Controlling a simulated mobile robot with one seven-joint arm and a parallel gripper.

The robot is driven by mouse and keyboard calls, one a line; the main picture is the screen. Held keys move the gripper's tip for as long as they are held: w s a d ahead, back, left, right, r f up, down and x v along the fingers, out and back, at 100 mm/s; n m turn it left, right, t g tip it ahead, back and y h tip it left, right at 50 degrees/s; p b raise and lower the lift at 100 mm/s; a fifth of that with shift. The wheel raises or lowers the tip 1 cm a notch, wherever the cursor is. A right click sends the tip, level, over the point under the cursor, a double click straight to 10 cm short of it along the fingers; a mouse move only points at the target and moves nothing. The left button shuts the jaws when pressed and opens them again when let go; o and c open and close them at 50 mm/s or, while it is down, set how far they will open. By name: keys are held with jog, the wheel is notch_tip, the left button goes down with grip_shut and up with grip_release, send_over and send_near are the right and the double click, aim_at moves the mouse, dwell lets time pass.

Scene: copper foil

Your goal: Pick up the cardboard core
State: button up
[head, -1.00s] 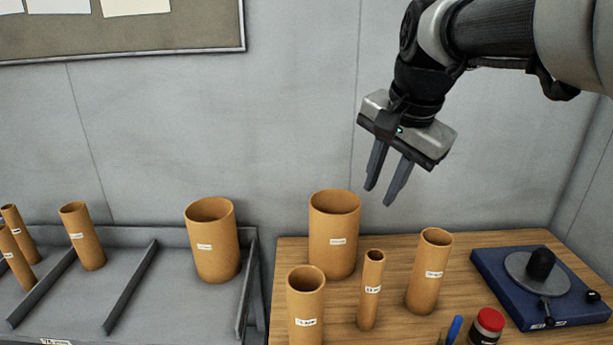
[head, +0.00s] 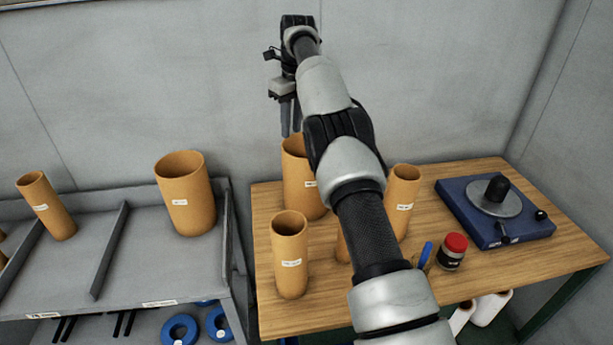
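Several brown cardboard cores with white labels stand upright; the frames do not show which one the task means. On the wooden table are a wide core (head: 296,178) at the back, a medium core (head: 290,262) in front, another medium core (head: 403,196) to the right, and a thin core (head: 342,246) mostly hidden behind my arm. My gripper (head: 290,133) points down at the top of the wide core, its tips near the rim in the picture. Its two fingers show a narrow gap and hold nothing visible; whether they touch the core cannot be told.
A grey rack (head: 142,262) at left holds a wide core (head: 186,200) and a narrower core (head: 47,210) between dividers. The table (head: 465,285) also bears a blue device (head: 480,222), a red-capped jar (head: 452,252) and a blue pen-like item (head: 425,255). A grey wall stands behind.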

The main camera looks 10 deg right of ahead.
aim_at(288, 171)
jog(key=f, duration=0.6)
jog(key=w+a+f, duration=0.1)
jog(key=f, duration=0.4)
jog(key=w+f, duration=0.1)
jog(key=f, duration=0.5)
jog(key=shift+a+f, duration=0.15)
jog(key=shift+f, duration=0.15)
grip_shut()
jog(key=shift+r, duration=0.15)
dwell(0.6)
